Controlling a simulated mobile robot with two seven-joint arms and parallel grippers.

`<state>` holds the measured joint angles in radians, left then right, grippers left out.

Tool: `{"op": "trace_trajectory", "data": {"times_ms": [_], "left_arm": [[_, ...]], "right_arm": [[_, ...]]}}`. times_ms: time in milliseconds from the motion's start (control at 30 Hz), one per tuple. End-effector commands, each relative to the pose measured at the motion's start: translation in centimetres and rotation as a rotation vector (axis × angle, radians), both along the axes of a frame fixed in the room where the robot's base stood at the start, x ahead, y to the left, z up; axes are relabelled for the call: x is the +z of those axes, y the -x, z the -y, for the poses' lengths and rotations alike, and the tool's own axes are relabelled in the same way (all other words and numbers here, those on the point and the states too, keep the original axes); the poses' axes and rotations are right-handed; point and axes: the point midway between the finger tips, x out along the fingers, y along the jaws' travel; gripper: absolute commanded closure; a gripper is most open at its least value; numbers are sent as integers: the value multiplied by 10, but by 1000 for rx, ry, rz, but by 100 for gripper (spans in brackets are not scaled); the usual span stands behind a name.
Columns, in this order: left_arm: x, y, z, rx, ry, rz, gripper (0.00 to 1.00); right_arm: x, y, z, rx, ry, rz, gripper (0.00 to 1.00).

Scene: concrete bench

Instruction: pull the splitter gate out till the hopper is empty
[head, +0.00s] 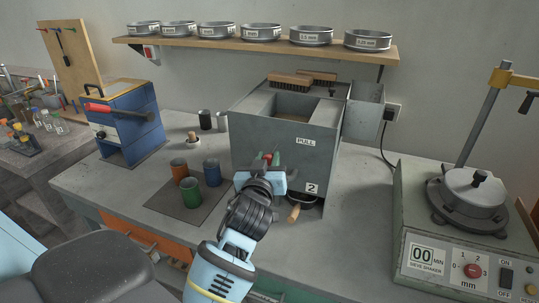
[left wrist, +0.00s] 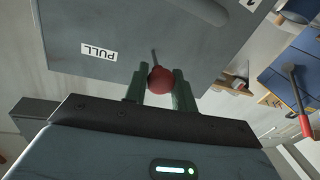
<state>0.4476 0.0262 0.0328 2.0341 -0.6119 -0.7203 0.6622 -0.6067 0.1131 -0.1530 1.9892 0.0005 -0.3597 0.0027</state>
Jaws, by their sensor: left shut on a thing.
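The grey splitter box (head: 262,144) stands on the bench, with its hopper (head: 293,108) open at the top; what I see inside is a tan-brown surface. A "PULL" label (head: 305,142) is on its front. My left gripper (head: 270,161) is at the front face, shut on the red knob of the gate. In the left wrist view the red knob (left wrist: 161,80) on a thin rod sits between the two green fingers (left wrist: 160,90). A pan with a wooden handle (head: 294,212) sits low under the box, partly hidden by my arm. My right gripper does not show.
Orange, green and blue cups (head: 190,192) stand on a dark mat left of the box. A sieve shaker (head: 460,225) stands at the right, a blue machine (head: 128,120) at the left. Brushes (head: 292,84) lie on the box top. Sieves line the shelf (head: 225,46) above.

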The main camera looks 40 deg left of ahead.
Motion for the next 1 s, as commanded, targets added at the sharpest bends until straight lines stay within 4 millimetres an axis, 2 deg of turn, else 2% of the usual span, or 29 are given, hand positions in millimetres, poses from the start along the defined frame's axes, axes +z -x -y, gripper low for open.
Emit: {"op": "trace_trajectory", "data": {"times_ms": [300,333,367,733,1000], "left_arm": [[-1,3,-1,4,-1,-2,100],[-1,3,-1,4,-1,-2,70],[-1,3,-1,4,-1,-2,67],[-1,8,2,2,1,-1,67],[-3,42,18,3,2,-3,67]], "right_arm": [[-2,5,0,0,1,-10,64],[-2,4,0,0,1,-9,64],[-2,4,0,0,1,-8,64],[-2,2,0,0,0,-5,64],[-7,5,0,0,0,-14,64]]}}
